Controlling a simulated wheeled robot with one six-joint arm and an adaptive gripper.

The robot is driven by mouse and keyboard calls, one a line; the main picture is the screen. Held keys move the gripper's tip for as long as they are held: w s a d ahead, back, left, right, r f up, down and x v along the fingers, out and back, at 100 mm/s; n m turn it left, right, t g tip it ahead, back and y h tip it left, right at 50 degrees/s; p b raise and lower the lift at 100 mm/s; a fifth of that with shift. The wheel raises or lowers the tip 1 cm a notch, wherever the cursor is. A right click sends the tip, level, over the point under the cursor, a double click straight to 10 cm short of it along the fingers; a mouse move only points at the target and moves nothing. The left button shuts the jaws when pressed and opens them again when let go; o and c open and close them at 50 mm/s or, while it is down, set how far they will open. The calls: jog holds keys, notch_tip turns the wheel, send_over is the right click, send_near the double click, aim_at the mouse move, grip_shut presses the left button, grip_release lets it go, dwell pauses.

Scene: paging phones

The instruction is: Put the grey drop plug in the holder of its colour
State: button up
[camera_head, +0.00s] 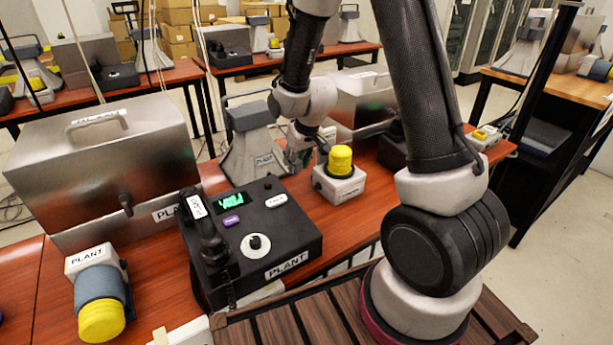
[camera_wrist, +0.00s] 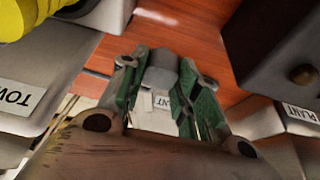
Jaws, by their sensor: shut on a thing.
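In the wrist view my gripper (camera_wrist: 160,88) has its green-padded fingers closed on a grey cylinder, the grey drop plug (camera_wrist: 162,72). Its lower end and what lies under it are partly hidden. In the head view my gripper (camera_head: 300,158) is low over the red-brown table, between the grey horn speaker (camera_head: 250,150) and the yellow beacon (camera_head: 340,160) on its white base. The plug is too small to make out there. I cannot make out a grey holder in either view.
A black desk phone (camera_head: 255,235) labelled PLANT stands in front of the horn. A metal case (camera_head: 105,160) is at left, with a blue-grey and yellow unit (camera_head: 98,290) before it. In the wrist view a dark box (camera_wrist: 270,50) is close at right and the yellow beacon (camera_wrist: 35,12) at left.

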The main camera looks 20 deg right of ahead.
aim_at(299, 171)
jog(key=shift+f, duration=3.2)
jog(key=shift+f, duration=0.15)
jog(key=o, duration=0.8)
jog(key=shift+c, duration=0.2)
